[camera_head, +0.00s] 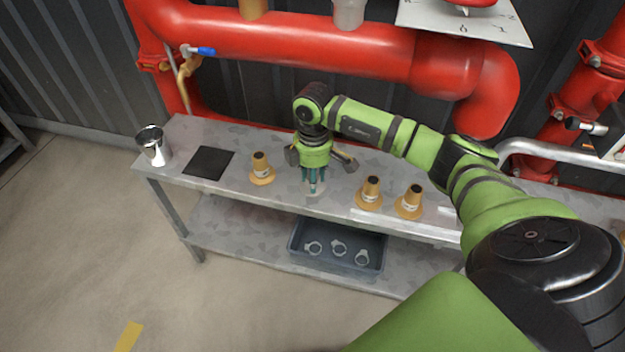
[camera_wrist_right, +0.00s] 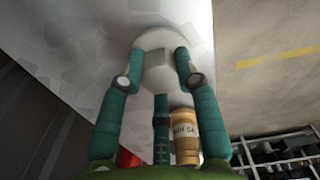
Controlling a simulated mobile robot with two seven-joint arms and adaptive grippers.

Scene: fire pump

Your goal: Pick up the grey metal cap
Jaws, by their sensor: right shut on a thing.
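My right gripper (camera_head: 314,186) is at the middle of the grey metal table, pointing down. The grey metal cap (camera_head: 317,190) shows as a pale disc under its fingertips. In the right wrist view the fingers (camera_wrist_right: 158,65) close from both sides on the cap (camera_wrist_right: 158,40), at its small block-like raised part. The fingers partly hide the cap in the head view. I cannot tell whether it touches the tabletop or is just above it. My left gripper is not in view.
Brass-coloured cones stand left (camera_head: 261,170) and right (camera_head: 370,194), (camera_head: 409,203) of my gripper. A black mat (camera_head: 208,163) and silver cup (camera_head: 154,147) are at the left end. A dark bin (camera_head: 300,262) holding three grey rings sits below. Red pipes (camera_head: 300,45) run behind.

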